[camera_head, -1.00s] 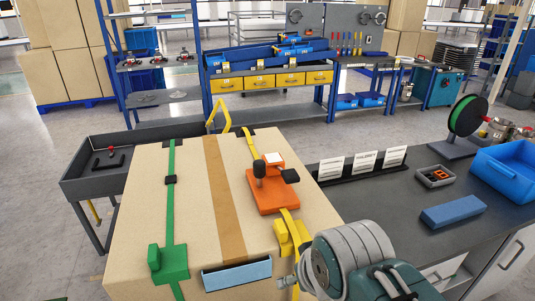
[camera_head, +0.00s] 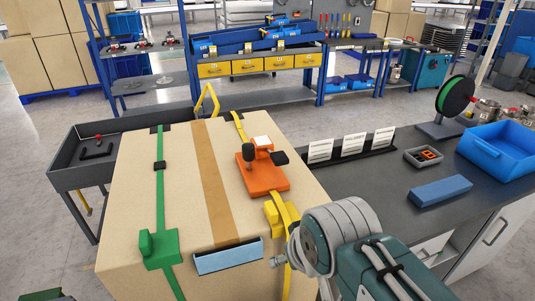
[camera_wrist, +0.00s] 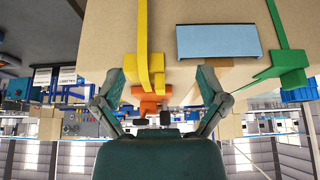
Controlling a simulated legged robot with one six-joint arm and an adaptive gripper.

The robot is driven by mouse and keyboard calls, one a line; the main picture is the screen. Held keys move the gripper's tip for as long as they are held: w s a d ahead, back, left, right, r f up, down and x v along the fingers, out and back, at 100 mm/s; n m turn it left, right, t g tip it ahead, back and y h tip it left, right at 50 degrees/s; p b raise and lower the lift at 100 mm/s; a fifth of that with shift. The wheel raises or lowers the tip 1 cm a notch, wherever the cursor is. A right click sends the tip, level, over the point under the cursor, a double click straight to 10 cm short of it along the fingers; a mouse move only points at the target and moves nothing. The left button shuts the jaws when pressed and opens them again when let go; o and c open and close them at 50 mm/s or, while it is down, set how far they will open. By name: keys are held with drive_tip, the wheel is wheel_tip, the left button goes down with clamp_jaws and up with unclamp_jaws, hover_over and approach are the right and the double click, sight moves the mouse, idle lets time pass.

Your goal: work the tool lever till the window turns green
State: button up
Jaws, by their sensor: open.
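The orange strapping tool (camera_head: 264,178) sits on the yellow strap (camera_head: 238,128) on top of the large cardboard box (camera_head: 140,215). It has a dark upright knob (camera_head: 249,152), a black lever-like handle (camera_head: 280,158) at its right, and a pale window block (camera_head: 262,142); I see no green there. In the wrist view the orange tool (camera_wrist: 150,101) shows beyond and between the spread fingers of my gripper (camera_wrist: 163,75). My gripper is open and empty. Its fingers are not clear in the head view, where my arm fills the lower right. Whether it touches anything, I cannot tell.
A yellow buckle block (camera_head: 278,216) and a blue label holder (camera_head: 228,257) are on the box near my arm. A green strap block (camera_head: 158,248) is at left. A dark bench (camera_head: 370,185) with a blue bin (camera_head: 500,150) and blue block (camera_head: 441,190) stands at right.

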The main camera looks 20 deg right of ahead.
drive_tip(key=shift+w+r, duration=0.25)
drive_tip(key=shift+r, duration=0.1)
drive_tip(key=c, duration=0.5)
drive_tip(key=shift+w+d+r, duration=0.1)
drive_tip(key=shift+w+r, duration=0.3)
drive_tip(key=shift+r, duration=0.15)
clamp_jaws()
drive_tip(key=w+d+r+g, duration=0.1)
drive_tip(key=w+d+r, duration=0.1)
drive_tip(key=w+r, duration=0.7)
drive_tip(key=w+d+r+g, duration=0.1)
drive_tip(key=w+d+r, duration=0.2)
drive_tip(key=w+r, duration=0.6)
drive_tip(key=shift+w+d, duration=0.15)
drive_tip(key=shift+d, duration=0.15)
